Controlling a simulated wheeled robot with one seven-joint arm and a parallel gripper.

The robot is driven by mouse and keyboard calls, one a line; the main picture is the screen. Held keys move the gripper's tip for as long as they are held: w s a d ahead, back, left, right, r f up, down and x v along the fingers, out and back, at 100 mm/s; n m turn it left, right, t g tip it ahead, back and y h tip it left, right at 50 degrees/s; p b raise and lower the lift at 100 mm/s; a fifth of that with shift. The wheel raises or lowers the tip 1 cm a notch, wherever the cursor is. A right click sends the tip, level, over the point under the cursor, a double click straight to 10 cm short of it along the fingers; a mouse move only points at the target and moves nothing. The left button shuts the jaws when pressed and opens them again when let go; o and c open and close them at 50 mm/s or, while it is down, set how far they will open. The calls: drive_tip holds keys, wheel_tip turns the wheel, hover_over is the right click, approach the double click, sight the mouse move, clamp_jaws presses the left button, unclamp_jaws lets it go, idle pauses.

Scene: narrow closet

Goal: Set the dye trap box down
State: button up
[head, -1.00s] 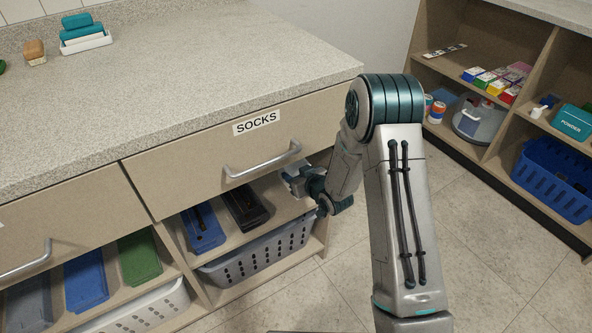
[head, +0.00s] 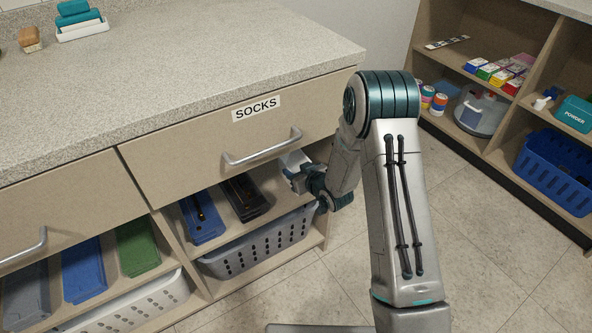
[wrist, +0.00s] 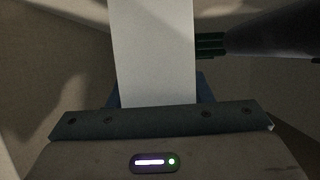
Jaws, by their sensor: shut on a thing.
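My gripper (head: 294,168) is at the right end of the open shelf below the drawer marked SOCKS, partly hidden by my own arm. In the wrist view my gripper (wrist: 157,112) is shut on a plain pale box (wrist: 155,50), which I take to be the dye trap box. Its broad flat face stretches up from the jaws to the top edge of the picture. No label shows on that face. In the head view the box is small and hard to tell from the gripper. I cannot tell whether it touches the shelf.
The drawer handle (head: 262,148) juts out just above the gripper. A blue tray (head: 203,220) and a black tray (head: 245,197) lie on the shelf to its left. A grey basket (head: 258,243) stands below. Floor is clear to the right, before the far shelves.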

drive_tip(key=shift+f, duration=0.35)
drive_tip(key=o, duration=1.2)
drive_tip(key=shift+c, duration=0.2)
drive_tip(key=p+v, duration=0.2)
drive_tip(key=v, duration=1.2)
drive_tip(key=s+d+r+m+g+h+p, duration=0.1)
drive_tip(key=d+r+h+p, duration=0.15)
drive_tip(key=r+p, duration=0.4)
drive_tip(key=s+d+r+m+g+h+p, duration=0.1)
drive_tip(key=d+r+h+p, duration=0.2)
drive_tip(key=r, duration=0.7)
drive_tip(key=s+d+r+m+g+h+p, duration=0.1)
drive_tip(key=d+r+p, duration=0.35)
drive_tip(key=r, duration=0.35)
drive_tip(key=s+r+m+g+h+p, duration=0.1)
drive_tip(key=s+r+m+g+p, duration=0.3)
drive_tip(key=s+r+p, duration=0.8)
drive_tip(key=s+r+g, duration=0.1)
drive_tip(key=s+r, duration=0.5)
drive_tip(key=r, duration=0.4)
drive_tip(key=shift+s+d, duration=0.15)
drive_tip(key=shift+d, duration=0.1)
